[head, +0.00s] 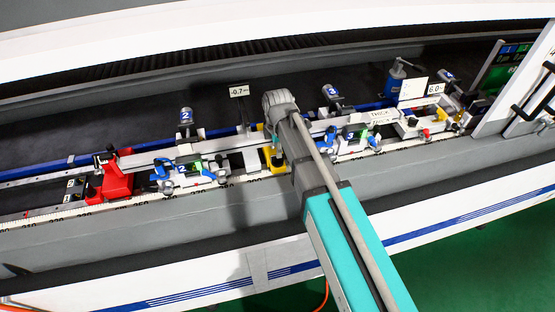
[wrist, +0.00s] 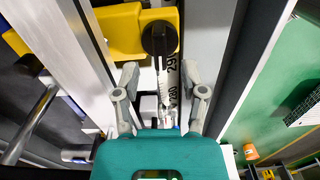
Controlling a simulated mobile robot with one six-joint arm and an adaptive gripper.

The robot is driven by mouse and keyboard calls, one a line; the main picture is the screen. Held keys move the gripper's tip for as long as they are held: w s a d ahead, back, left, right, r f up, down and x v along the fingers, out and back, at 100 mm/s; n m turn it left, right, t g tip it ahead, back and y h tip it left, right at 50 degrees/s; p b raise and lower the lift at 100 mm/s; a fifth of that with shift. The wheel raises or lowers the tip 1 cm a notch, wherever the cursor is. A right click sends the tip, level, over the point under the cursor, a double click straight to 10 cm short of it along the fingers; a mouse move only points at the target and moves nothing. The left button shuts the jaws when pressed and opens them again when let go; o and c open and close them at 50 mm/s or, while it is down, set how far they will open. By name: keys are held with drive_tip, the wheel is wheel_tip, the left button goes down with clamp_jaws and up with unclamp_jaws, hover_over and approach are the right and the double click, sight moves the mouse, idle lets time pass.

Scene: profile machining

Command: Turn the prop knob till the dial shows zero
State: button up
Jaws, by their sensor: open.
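The prop is a yellow block (wrist: 118,30) with a round black knob (wrist: 158,38) on it, at the top of the wrist view. In the head view part of the yellow prop (head: 277,160) shows beside my arm. My gripper (wrist: 159,72) is open and empty, its two fingertips apart, just short of the knob and not around it. In the head view my wrist hides the fingers. A small white display (head: 239,91) left of my wrist reads -0.7. Another display (head: 435,87) at the right reads 6.0.
A pale profile (head: 150,157) lies along the machine bed. Blue-handled clamps (head: 187,172) and a red stop (head: 113,183) stand along it. A ruler strip (wrist: 172,85) runs below the knob in the wrist view. A grey machine wall (head: 170,225) lies in front.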

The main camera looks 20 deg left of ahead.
sight(276, 162)
drive_tip(key=shift+f+b, duration=1.65)
drive_tip(key=shift+f, duration=0.3)
clamp_jaws()
